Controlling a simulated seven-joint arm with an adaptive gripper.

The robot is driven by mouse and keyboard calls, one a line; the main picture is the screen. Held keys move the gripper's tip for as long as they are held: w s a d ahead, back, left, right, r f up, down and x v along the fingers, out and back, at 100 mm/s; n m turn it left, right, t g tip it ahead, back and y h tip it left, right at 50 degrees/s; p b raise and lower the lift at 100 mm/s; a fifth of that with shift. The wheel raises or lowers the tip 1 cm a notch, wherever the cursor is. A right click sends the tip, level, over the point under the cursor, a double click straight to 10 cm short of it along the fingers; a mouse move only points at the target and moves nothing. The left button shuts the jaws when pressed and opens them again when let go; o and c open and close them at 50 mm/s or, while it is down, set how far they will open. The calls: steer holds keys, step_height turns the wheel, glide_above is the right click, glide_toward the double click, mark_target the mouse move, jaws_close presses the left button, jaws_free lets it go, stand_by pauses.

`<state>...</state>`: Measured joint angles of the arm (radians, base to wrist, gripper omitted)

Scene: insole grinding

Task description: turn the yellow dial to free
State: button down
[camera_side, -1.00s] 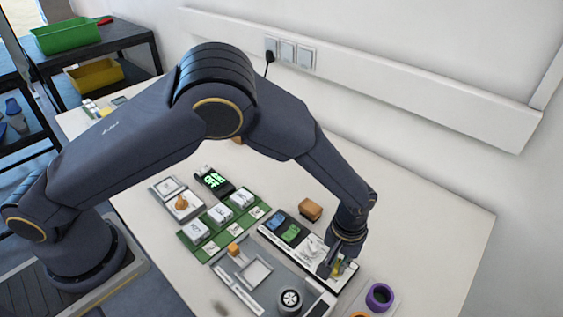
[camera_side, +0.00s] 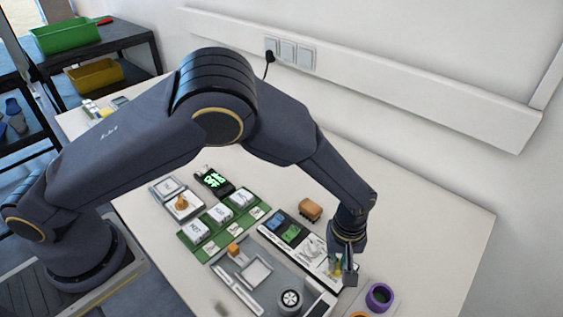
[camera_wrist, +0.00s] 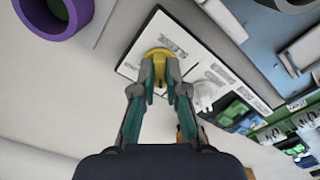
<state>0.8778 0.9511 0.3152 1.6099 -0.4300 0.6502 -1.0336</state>
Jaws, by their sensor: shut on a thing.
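The yellow dial (camera_wrist: 158,54) sits near the end of a white labelled panel (camera_wrist: 188,60) in the wrist view. In the side view a bit of the yellow dial (camera_side: 337,268) shows beside my fingers. My gripper (camera_wrist: 160,80) points down at the panel and its fingertips are shut on the dial; in the side view it is at the panel's right end (camera_side: 345,274). The fingers hide part of the dial, and I cannot read which label it points at.
A purple ring (camera_side: 379,296) stands just right of the panel. A grey tray (camera_side: 262,284) with a round black-and-white part lies in front. Blue and green pieces (camera_side: 285,229) sit at the panel's left end. A brown block (camera_side: 310,209) lies behind.

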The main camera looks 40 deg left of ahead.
mark_target(338, 263)
steer(key=c, duration=1.2)
jaws_free()
steer(key=shift+r, duration=0.1)
step_height(338, 263, up, 12)
